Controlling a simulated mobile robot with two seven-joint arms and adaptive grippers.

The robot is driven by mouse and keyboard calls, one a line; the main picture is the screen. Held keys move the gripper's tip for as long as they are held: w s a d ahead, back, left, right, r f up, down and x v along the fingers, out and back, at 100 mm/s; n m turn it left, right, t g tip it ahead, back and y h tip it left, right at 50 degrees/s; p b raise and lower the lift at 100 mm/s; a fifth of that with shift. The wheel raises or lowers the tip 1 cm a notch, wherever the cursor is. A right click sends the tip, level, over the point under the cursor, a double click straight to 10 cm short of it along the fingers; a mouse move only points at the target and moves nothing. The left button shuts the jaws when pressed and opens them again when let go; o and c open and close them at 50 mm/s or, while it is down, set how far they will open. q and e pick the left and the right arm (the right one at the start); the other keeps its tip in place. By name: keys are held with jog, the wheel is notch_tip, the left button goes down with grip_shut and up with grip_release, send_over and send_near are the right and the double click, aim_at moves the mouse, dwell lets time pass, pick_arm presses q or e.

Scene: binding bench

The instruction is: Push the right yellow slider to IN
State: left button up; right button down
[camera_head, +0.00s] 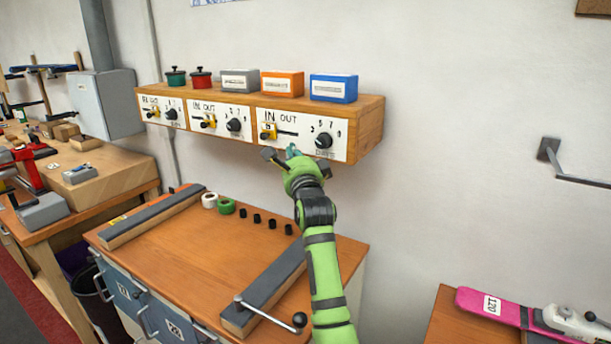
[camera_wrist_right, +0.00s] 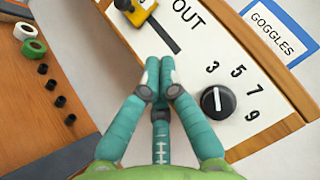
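The right yellow slider (camera_head: 268,132) sits at the left end of its slot on the right white panel (camera_head: 300,149), just below the printed IN. In the wrist view the slider (camera_wrist_right: 137,12) is at the upper left, and its dark slot runs down to the right, below the word OUT. My right gripper (camera_head: 292,151) is at the panel's lower edge, to the right of and below the slider. In the wrist view its teal fingers (camera_wrist_right: 160,82) are drawn together at the tips, with nothing between them. They are apart from the slider. My left gripper is out of view.
A black dial (camera_head: 324,140) is right of the slot. Two more panels with yellow sliders (camera_head: 208,121) are to the left. Boxes, including a blue one (camera_head: 333,88), stand on the wooden shelf (camera_head: 368,108). An orange-brown bench (camera_head: 205,248) lies below. Open wall is to the right.

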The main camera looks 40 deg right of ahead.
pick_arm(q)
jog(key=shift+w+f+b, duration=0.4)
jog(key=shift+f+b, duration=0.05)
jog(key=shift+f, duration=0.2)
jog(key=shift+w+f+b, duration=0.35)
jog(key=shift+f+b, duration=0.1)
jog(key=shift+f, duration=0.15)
pick_arm(e)
jog(key=s+a+f, duration=0.2)
jog(key=s+a, duration=0.1)
jog(key=s, duration=0.1)
jog(key=shift+a, duration=0.4)
jog(key=shift+s+f, duration=0.1)
jog(key=shift+s, duration=0.05)
